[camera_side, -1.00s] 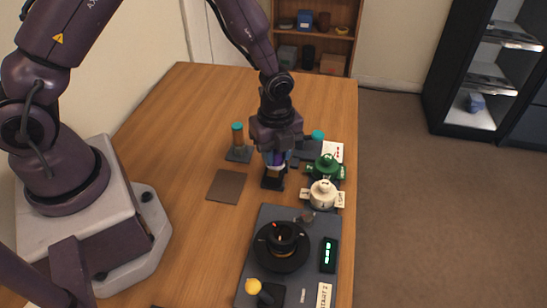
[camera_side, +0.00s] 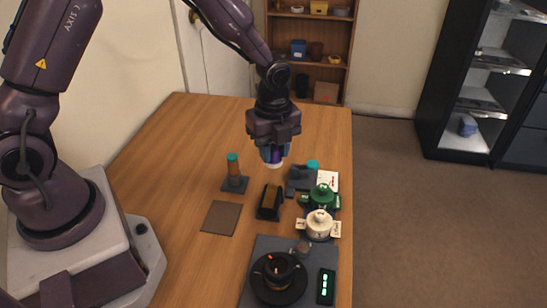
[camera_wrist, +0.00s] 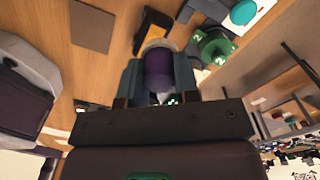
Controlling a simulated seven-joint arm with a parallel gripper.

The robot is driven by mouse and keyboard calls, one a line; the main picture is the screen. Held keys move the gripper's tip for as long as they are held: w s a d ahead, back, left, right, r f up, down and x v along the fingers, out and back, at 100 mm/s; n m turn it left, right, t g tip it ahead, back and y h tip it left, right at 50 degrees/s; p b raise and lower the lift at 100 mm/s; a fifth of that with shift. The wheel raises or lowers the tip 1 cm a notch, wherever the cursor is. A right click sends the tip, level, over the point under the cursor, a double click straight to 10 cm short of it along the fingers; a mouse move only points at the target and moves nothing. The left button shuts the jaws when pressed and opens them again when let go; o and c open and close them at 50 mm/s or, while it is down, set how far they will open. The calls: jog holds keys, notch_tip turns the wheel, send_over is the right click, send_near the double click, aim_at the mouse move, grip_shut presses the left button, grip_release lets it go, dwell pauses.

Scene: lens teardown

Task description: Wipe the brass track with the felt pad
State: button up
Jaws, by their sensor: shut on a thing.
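My gripper (camera_side: 273,144) is shut on the felt pad (camera_side: 273,163), which has a purple body and a whitish underside. The pad hangs in the air above the table, apart from everything below. It also shows between the fingers in the wrist view (camera_wrist: 158,68). The brass track (camera_side: 270,198) appears to be the curved brass-brown strip on a small black block, standing on the table below and slightly nearer than the pad. It also shows past the pad in the wrist view (camera_wrist: 153,24). Whether the strip is clean cannot be told.
A brown mat (camera_side: 221,217) lies left of the block. A teal-capped post (camera_side: 234,172) stands behind it. A grey fixture (camera_side: 298,183), a green part (camera_side: 322,197) and a cream part (camera_side: 319,225) crowd the right. A dark tray (camera_side: 259,251) with a black round unit is in front.

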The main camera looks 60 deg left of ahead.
jog(key=shift+r, duration=0.95)
